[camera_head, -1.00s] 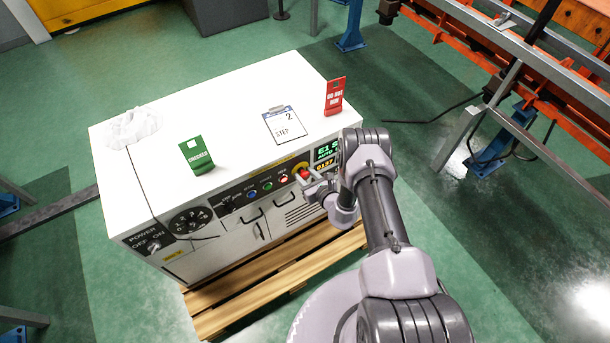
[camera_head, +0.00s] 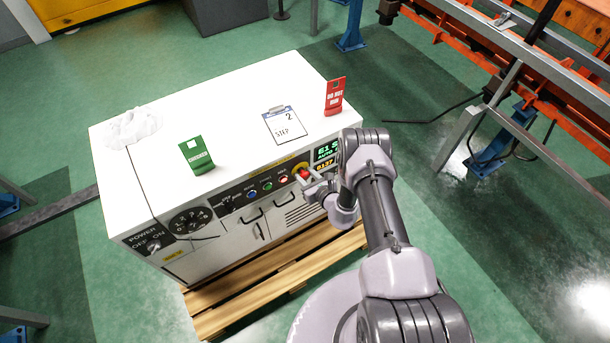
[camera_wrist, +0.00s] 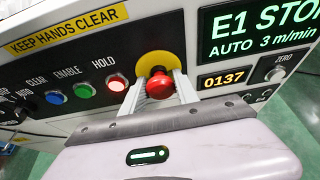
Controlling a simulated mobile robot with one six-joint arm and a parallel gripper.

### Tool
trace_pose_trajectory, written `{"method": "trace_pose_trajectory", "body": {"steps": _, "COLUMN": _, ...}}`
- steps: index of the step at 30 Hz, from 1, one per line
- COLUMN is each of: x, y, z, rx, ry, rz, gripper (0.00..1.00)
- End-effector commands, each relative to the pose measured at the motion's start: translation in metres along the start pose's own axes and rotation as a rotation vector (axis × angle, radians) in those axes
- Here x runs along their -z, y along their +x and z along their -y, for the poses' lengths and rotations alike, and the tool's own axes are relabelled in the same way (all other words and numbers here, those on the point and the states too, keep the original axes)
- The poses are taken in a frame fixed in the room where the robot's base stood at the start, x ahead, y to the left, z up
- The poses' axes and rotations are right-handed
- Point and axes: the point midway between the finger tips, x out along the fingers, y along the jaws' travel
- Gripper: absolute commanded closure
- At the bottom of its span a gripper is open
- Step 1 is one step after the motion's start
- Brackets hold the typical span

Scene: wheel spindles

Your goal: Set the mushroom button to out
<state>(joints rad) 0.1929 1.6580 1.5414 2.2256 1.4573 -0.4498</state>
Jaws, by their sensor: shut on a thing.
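The red mushroom button (camera_wrist: 160,86) sits on a yellow round plate (camera_wrist: 155,61) on the black front panel of the white cabinet. In the head view the button (camera_head: 304,173) is partly covered by my gripper (camera_head: 309,178). In the wrist view my gripper (camera_wrist: 160,92) has one finger on each side of the red head and is shut on it. The button's stem is hidden behind its head, so I cannot tell how far it stands out.
Green, red and blue-lit buttons, among them the red HOLD button (camera_wrist: 116,83), lie left of the mushroom button. A ZERO knob (camera_wrist: 275,74) is to the right.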

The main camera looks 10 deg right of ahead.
Motion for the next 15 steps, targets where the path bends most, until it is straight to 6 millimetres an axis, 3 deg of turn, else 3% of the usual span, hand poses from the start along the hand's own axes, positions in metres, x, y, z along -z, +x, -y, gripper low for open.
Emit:
{"method": "trace_pose_trajectory", "body": {"steps": 11, "x": 0.0007, "y": -0.0003, "z": -0.0004, "rx": -0.001, "ry": 0.0, "rz": -0.001, "gripper": 1.0}}
{"method": "trace_pose_trajectory", "body": {"steps": 15, "x": 0.0051, "y": -0.0087, "z": -0.0002, "rx": 0.0, "ry": 0.002, "rz": -0.003, "gripper": 1.0}}
